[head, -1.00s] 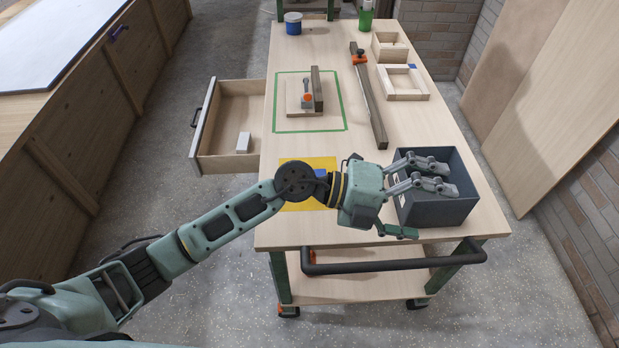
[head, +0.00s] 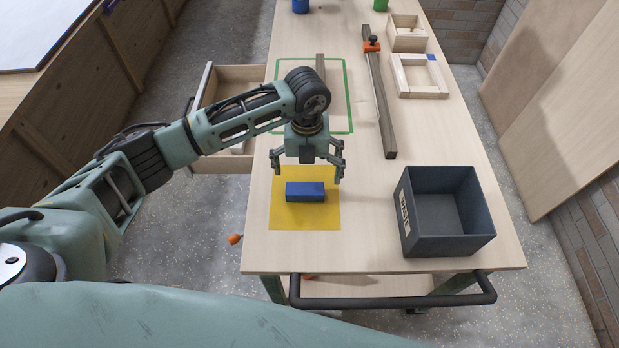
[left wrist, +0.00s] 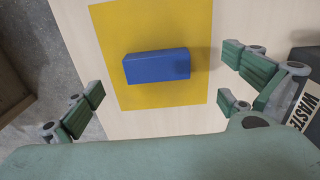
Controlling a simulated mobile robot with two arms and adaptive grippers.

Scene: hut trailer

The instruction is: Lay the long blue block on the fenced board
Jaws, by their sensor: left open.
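The long blue block (head: 306,192) lies flat on a yellow mat (head: 282,215) near the front left of the bench. My left gripper (head: 307,170) is open and empty above it, pointing down, slightly toward the far side in the head view. In the left wrist view the blue block (left wrist: 157,67) lies between the spread fingers, touching neither. Inside the green outline (head: 347,90), a board with an upright dark strip (head: 320,66), likely the fenced board, is mostly hidden by my left arm. My right gripper is not in view.
A dark waste bin (head: 445,245) stands at the front right. A long brown bar with an orange clamp (head: 380,100) lies on the bench. An open drawer (head: 205,90) juts out left.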

